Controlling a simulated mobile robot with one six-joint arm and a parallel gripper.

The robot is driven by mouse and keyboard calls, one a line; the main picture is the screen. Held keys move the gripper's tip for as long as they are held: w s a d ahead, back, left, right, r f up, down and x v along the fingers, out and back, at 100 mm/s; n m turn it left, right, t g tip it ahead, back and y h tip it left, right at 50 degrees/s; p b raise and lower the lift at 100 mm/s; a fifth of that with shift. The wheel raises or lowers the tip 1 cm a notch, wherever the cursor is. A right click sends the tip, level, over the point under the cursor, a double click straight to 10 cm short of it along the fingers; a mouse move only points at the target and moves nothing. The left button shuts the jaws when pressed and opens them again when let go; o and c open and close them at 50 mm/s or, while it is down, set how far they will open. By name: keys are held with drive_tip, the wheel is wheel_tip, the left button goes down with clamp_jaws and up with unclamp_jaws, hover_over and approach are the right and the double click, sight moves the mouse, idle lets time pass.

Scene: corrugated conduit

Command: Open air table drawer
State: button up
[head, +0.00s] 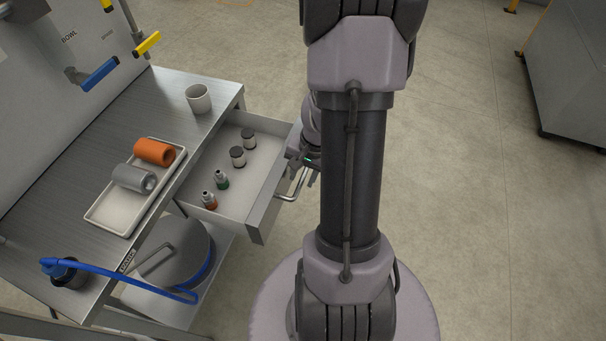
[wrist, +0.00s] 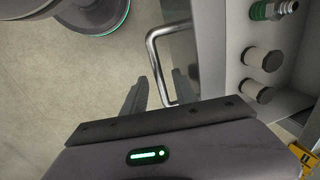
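The table drawer (head: 262,205) stands pulled well out from the right side of the metal table (head: 60,135), its inside in view. Its bent metal handle (head: 291,196) is on the front face; it also shows in the wrist view (wrist: 157,68). My gripper (head: 305,172) is at the handle, partly hidden behind my arm in the head view. In the wrist view my gripper (wrist: 160,84) has its two fingers apart, with part of the handle between them and visible gaps. The drawer front (wrist: 211,45) is just right of the fingers.
The drawer holds two dark-capped jars (head: 238,157) and two small fittings (head: 221,178). A white cup (head: 198,98) and a tray (head: 105,213) with orange and grey rolls are on the table. A round canister (head: 175,262) sits below.

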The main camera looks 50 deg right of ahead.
drive_tip(key=s+d+r+p, duration=0.1)
drive_tip(key=s+r+p, duration=0.2)
drive_tip(key=r+p, duration=0.5)
wheel_tip(320, 180, up, 9)
drive_tip(key=shift+r, duration=0.1)
